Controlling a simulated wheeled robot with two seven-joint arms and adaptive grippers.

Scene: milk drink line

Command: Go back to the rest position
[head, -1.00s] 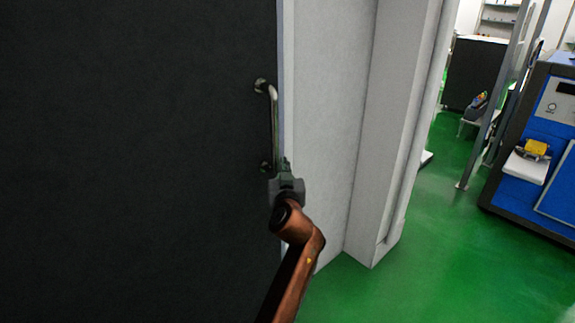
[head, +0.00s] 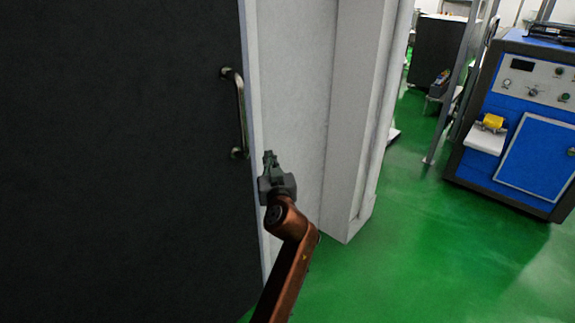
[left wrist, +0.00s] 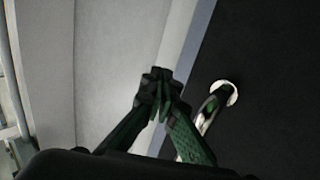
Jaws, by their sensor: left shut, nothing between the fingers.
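My left gripper (head: 269,160) is shut and empty in the head view. It is to the right of and a little below the metal door handle (head: 240,115), with a gap between them. The handle is fixed upright near the right edge of a large dark door (head: 110,150). In the left wrist view the shut fingertips (left wrist: 160,78) are in front of the pale door edge. The handle (left wrist: 212,108) shows to their right, partly hidden behind a finger. My right gripper is in neither view.
A white wall and pillar (head: 350,120) stand just right of the door. A blue machine (head: 540,150) with a yellow item (head: 492,122) on its white shelf is at the right. Green floor (head: 420,230) is clear between them.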

